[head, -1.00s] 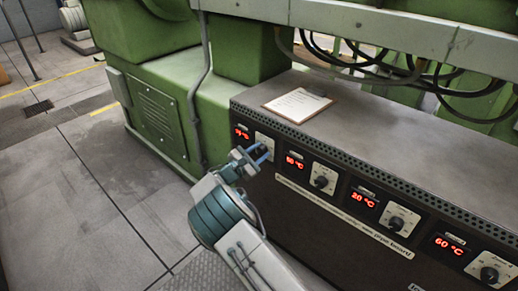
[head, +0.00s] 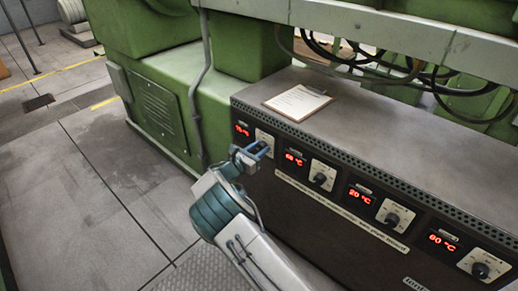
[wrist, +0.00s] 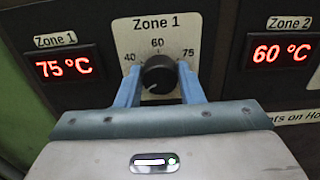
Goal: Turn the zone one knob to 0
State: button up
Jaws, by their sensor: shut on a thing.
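The zone one knob (wrist: 159,75) is a round black knob on a white plate marked 40, 60 and 75, labelled Zone 1. Its pale mark points to the lower left. My gripper (wrist: 158,78) has its blue fingers on both sides of the knob and is shut on it. The Zone 1 display (wrist: 64,66) left of the knob reads 75 °C. In the head view my gripper (head: 256,151) is at the leftmost dial plate (head: 265,137) and hides its knob.
The Zone 2 display (wrist: 282,52) reads 60 °C. Other knobs (head: 320,179) and displays run rightward along the dark panel. A clipboard (head: 297,102) lies on the cabinet top (head: 370,130). Green machinery (head: 165,110) stands to the left, with open floor (head: 70,200) beyond.

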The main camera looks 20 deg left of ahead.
jog(key=shift+f, duration=0.1)
jog(key=o, duration=1)
jog(key=p+v, duration=0.1)
jog(key=v, duration=1.3)
jog(key=shift+w, duration=0.1)
